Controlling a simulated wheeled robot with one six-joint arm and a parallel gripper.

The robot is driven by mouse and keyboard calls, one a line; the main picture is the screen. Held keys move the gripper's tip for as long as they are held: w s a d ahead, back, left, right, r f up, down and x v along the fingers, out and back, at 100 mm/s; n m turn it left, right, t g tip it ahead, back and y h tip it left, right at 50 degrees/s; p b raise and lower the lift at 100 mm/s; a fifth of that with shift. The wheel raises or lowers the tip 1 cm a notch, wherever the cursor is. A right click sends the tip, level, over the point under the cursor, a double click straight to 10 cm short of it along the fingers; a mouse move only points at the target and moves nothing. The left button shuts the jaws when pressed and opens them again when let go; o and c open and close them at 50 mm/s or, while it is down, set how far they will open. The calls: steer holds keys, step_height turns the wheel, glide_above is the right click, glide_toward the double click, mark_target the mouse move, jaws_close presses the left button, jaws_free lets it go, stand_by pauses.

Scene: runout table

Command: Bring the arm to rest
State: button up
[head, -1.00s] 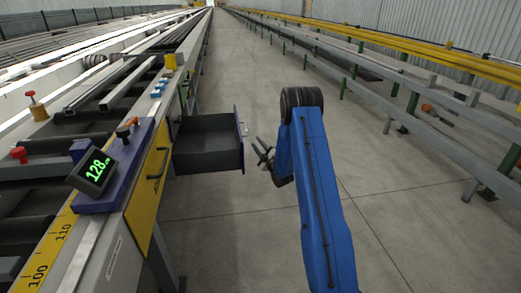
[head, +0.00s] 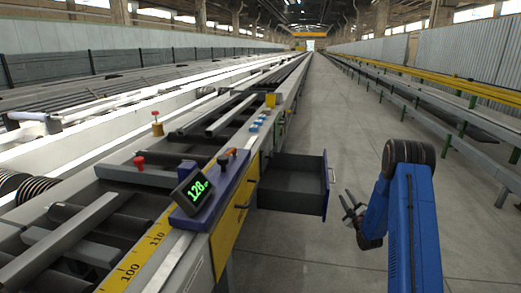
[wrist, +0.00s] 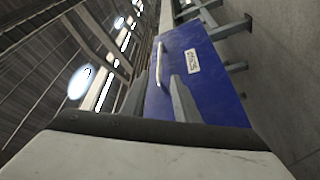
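My blue arm stands at the right of the head view. My gripper (head: 349,203) points left toward the open drawer (head: 291,188). Its two dark fingers are spread apart with nothing visible between them. A gap of floor shows between the fingers and the drawer's blue front. In the wrist view the blue drawer front (wrist: 215,85), with a pale handle and a white label, lies ahead past the grey fingers. No held object shows.
The runout table (head: 190,245) with rollers and a green-lit display (head: 195,190) fills the left. The drawer juts into the aisle. The concrete aisle floor (head: 340,120) is clear ahead. Racks with yellow rails (head: 450,82) line the right.

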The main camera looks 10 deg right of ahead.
steer(key=s+a+r+m+g+h, duration=0.1)
steer(key=a+r+g, duration=0.15)
steer(key=r, duration=0.45)
steer(key=s+a+r+m+g, duration=0.1)
steer(key=s+a+r+m, duration=0.15)
steer(key=r, duration=0.45)
steer(key=s+a+r+m+g+h, duration=0.15)
steer(key=s+a+r+g, duration=0.25)
steer(key=s+a+r, duration=0.45)
steer(key=s+a+m+g, duration=0.2)
steer(key=s+a, duration=0.1)
steer(key=s, duration=1.3)
steer(key=s+a+m+g+y, duration=0.1)
steer(key=s+a+m+g, duration=0.1)
steer(key=s, duration=1.5)
steer(key=s+a+m+g+y, duration=0.1)
steer(key=s+a+g, duration=0.3)
steer(key=s, duration=1.3)
steer(key=shift+s+a+r+m, duration=0.25)
steer(key=shift+a+r+m, duration=0.2)
steer(key=shift+a+m, duration=0.65)
